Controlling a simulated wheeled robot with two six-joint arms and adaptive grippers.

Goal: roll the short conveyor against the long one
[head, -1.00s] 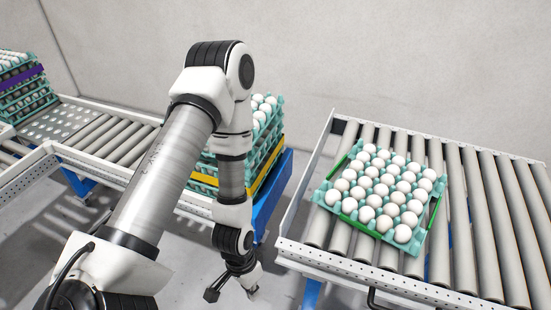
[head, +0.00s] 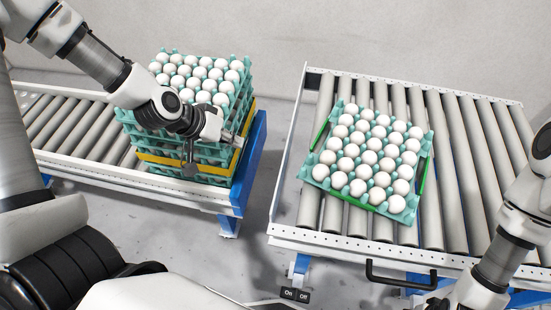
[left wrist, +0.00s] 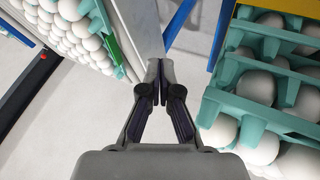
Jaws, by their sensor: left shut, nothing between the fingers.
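The short conveyor (head: 300,235) stands at the right in the head view, with grey rollers and a black handle (head: 400,275) on its near side. The long conveyor (head: 60,160) runs at the left, its blue end frame (head: 248,165) facing the short one. A floor gap separates them. My left gripper (head: 228,137) is shut and empty by the egg stack at the long conveyor's end; in the left wrist view its fingertips (left wrist: 160,68) meet over the gap. My right arm shows at the right edge, but its gripper is out of view.
A tall stack of teal egg trays (head: 240,98) with a yellow layer (head: 160,160) stands at the long conveyor's end. A tray of white eggs (head: 425,150) with green edges lies on the short conveyor. A plain wall stands behind.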

